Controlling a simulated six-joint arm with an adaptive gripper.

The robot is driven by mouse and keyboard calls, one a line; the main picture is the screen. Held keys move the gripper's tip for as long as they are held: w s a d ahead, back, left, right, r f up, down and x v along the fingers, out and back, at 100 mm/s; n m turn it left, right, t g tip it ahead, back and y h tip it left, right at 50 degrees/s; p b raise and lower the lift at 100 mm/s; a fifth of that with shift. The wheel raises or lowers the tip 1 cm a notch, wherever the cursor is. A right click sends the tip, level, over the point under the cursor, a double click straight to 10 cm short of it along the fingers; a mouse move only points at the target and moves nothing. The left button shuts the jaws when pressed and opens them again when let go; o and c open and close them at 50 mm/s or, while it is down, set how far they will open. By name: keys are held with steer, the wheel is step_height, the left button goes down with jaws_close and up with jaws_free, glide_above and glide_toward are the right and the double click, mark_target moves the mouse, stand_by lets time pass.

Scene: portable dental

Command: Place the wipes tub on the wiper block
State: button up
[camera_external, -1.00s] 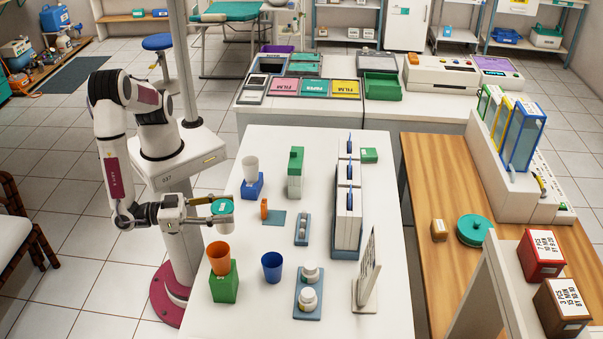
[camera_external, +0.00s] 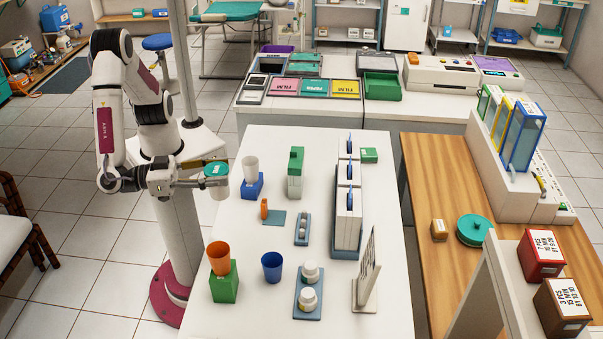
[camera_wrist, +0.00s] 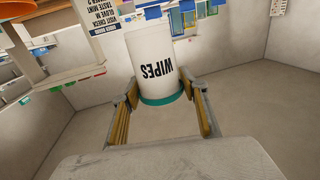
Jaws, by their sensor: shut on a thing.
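The wipes tub (camera_external: 220,187) is white with a green lid on top. My gripper (camera_external: 208,177) is shut on it and holds it in the air off the table's left edge. In the wrist view the tub (camera_wrist: 154,55) sits between the fingers, with its WIPES label upside down in the picture. I cannot tell for certain which thing is the wiper block. A green block (camera_external: 224,290) bears an orange cup, a blue block (camera_external: 254,188) bears a white cup, and a flat blue-grey plate (camera_external: 276,218) has a small orange piece by it.
The white table (camera_external: 260,318) also holds a blue cup (camera_external: 272,267), a tray with white jars (camera_external: 308,300), a green-and-white box (camera_external: 296,172) and a tall rack (camera_external: 347,210). The table's left edge near the tub has a clear strip.

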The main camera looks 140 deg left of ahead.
step_height(320, 180, up, 2)
steer(key=shift+a+r, duration=0.1)
steer(key=shift+a, duration=0.05)
steer(key=w+a+r, duration=0.1)
steer(key=w+a, duration=0.3)
steer(key=a, duration=0.8)
steer(key=w+a+r, duration=0.1)
steer(key=w+a, duration=0.2)
steer(key=a, duration=1)
steer(key=w+a+r, duration=0.1)
steer(key=w+a, duration=0.3)
steer(key=a, duration=0.8)
steer(key=s+a+f, duration=0.2)
steer(key=s+a, duration=0.6)
steer(key=a, duration=0.6)
steer(key=s+a+f, duration=0.1)
steer(key=s+a, duration=0.8)
steer(key=a, duration=0.5)
step_height(320, 180, down, 11)
steer(key=shift+w+f, duration=0.2)
steer(key=shift+d, duration=0.1)
